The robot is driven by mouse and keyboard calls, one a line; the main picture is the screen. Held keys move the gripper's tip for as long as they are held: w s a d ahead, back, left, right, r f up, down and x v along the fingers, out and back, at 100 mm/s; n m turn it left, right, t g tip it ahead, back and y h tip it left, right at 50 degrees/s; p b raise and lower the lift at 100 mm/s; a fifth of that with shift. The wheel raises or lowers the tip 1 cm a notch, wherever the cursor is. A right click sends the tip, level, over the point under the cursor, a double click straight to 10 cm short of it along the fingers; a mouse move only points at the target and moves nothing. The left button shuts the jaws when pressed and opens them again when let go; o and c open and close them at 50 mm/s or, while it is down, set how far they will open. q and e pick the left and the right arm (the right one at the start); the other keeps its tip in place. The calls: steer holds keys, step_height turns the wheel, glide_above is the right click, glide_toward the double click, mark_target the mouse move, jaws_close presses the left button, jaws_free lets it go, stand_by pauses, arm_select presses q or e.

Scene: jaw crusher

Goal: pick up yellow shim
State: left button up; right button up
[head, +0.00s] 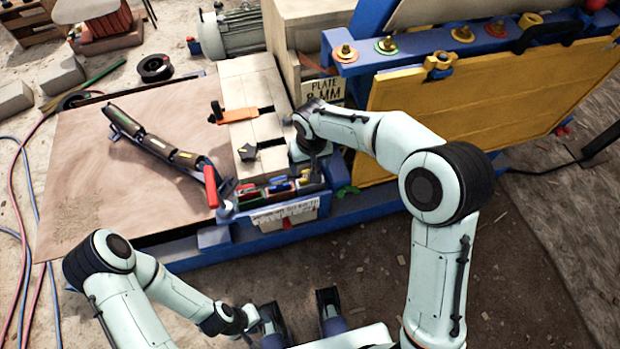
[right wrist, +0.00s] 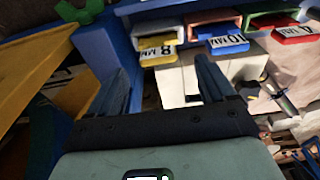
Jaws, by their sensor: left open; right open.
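The yellow shim (right wrist: 158,52), marked 8 MM, sticks out of a slot in the blue shim rack (right wrist: 120,48). My right gripper (right wrist: 164,66) is open and empty. In the right wrist view its two fingers point towards the rack, with the yellow shim between and just beyond the fingertips. I see no contact. In the head view my right wrist is above the rack's right end and hides part of it. My left gripper (head: 300,308) is open and empty at the bottom of the head view, away from the rack.
A blue shim (right wrist: 228,43) and a red shim (right wrist: 292,33) sit in neighbouring slots. The yellow plate (head: 480,105) of the crusher stands close on the right.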

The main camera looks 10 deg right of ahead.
steer(key=f, duration=0.5)
steer(key=shift+w+d+f+b, duration=0.2)
steer(key=shift+f+b, duration=0.1)
steer(key=shift+f, duration=0.1)
